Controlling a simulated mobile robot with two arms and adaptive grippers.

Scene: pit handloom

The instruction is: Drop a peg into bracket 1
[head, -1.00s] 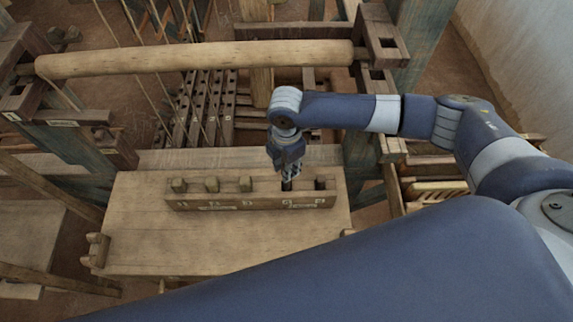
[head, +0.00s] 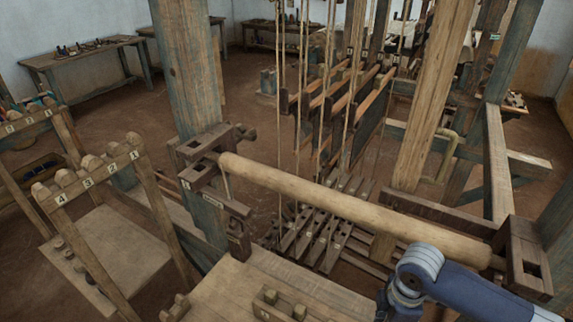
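The wooden beam (head: 345,206) runs across the loom between a dark bracket at its left end (head: 200,165) and another dark bracket at its right end (head: 525,262). The left one bears a small pale label that looks like a 1. My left gripper is not in view.
A blue-green post (head: 190,85) stands behind the left bracket. Cords and heddle frames hang behind the beam. A numbered wooden rack (head: 88,172) stands at left. The bench (head: 215,290) lies in front. Open floor shows between the loom and the back tables.

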